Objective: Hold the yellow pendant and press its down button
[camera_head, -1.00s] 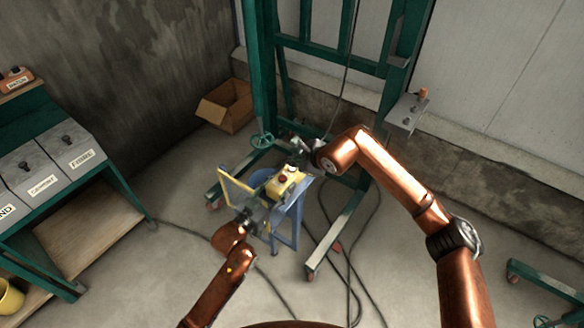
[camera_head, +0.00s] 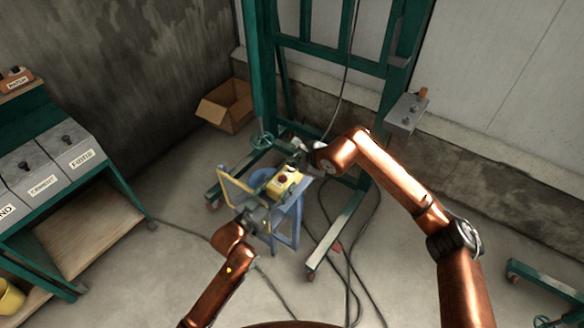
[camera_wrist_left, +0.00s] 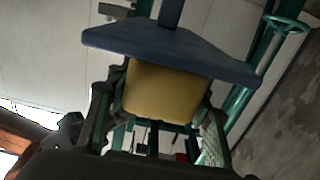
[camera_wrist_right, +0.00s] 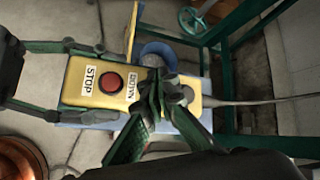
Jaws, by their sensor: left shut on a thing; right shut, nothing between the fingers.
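The yellow pendant (camera_head: 291,178) is a box with a red STOP button and a DOWN label, clear in the right wrist view (camera_wrist_right: 78,68). My left gripper (camera_head: 266,203) is shut on the pendant's end; the left wrist view shows the yellow body (camera_wrist_left: 165,92) between its fingers. My right gripper (camera_wrist_right: 160,88) is shut and empty, its fingertips over the pendant just right of the DOWN label. The fingertips hide the down button, and I cannot tell whether they touch it. In the head view the right gripper (camera_head: 299,160) is at the pendant's far end.
A blue stool (camera_head: 294,222) stands below the pendant; its blue top (camera_wrist_left: 170,45) shows close in the left wrist view. A green frame (camera_head: 262,90) with a handwheel stands behind. Cables lie on the floor. A cardboard box (camera_head: 225,107) and a green bench (camera_head: 80,262) are to the left.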

